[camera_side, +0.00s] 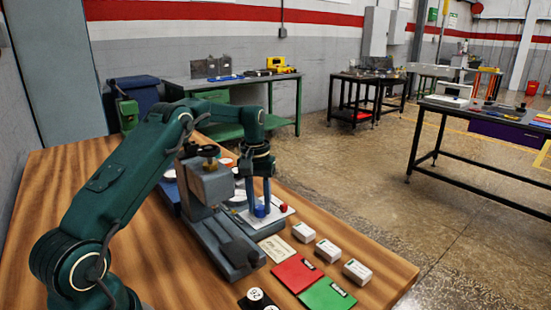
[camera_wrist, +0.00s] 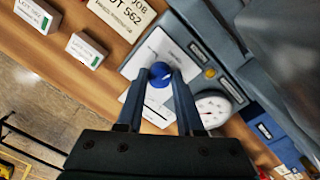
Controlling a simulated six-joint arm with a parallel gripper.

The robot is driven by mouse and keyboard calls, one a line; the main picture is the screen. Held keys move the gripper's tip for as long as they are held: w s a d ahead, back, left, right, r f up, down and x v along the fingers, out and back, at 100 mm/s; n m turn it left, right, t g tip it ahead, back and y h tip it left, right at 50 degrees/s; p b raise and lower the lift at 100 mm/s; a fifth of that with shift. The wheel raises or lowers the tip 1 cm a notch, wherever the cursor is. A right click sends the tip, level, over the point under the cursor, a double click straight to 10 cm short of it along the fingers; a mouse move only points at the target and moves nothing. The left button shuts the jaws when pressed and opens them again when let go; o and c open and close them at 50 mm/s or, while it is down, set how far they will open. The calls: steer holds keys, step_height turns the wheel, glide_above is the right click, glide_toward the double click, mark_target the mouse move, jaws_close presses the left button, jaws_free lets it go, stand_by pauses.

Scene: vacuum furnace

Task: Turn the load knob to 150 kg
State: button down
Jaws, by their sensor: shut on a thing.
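A round blue knob (camera_wrist: 160,70) sits over a white sheet or plate (camera_wrist: 137,85) beside the grey machine. It also shows low between my fingers in the side view (camera_side: 261,211). My gripper (camera_wrist: 160,78) points down, its two fingers closed on the blue knob from both sides. The grey machine (camera_side: 210,185) stands just left of my gripper in the side view. A white round dial (camera_wrist: 214,106) is on it in the wrist view. Any load numbers around the knob are too small to read, so I cannot tell its setting.
A small red piece (camera_side: 284,208) lies close to my gripper. Several white boxes (camera_side: 328,250), a red folder (camera_side: 297,273), a green folder (camera_side: 327,296) and a job card (camera_side: 277,248) lie toward the front. The wooden bench's (camera_side: 375,262) right front edge is mostly clear.

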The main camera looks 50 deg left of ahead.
mark_target(259, 207)
steer(key=shift+m, duration=1)
steer(key=c, duration=0.5)
jaws_free()
steer(key=shift+c, duration=0.2)
steer(key=shift+r, duration=0.1)
steer(key=shift+a+r, duration=0.1)
steer(key=shift+r, duration=2.4)
